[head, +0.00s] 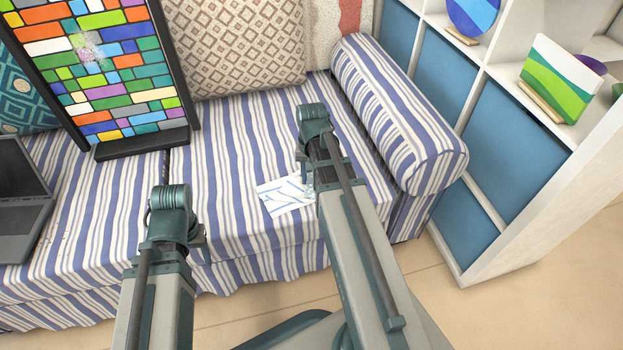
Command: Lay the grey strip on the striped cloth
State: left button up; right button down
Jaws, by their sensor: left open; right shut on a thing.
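The striped cloth (236,150), white with blue stripes, covers the sofa seat and hangs down its front. My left gripper (202,243) is open over the front part of the seat, left of the white sheet; its fingers are mostly hidden by the wrist. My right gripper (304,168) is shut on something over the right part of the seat. My wrist and arm hide most of what it holds, and I cannot make out the grey strip anywhere.
A white sheet with blue marks (283,196) lies on the seat beside my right arm. A coloured glass panel (115,75) stands on the left, near a dark laptop (20,200). A striped bolster (400,115) and white shelf (540,225) bound the right. The seat between my arms is partly clear.

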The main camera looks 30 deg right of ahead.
aim_at(311, 182)
jog(key=shift+f, duration=0.1)
jog(key=shift+s+a+f+b, duration=0.15)
jog(key=shift+f+b, duration=0.15)
jog(key=shift+b, duration=0.2)
jog(key=shift+s, duration=0.1)
jog(key=c, duration=0.8)
grip_release()
jog(key=shift+f+b, duration=0.1)
jog(key=shift+b, duration=0.2)
jog(key=shift+r+p, duration=0.55)
jog(key=shift+p, duration=0.25)
jog(key=r+p, duration=1.2)
jog(key=shift+w, duration=0.2)
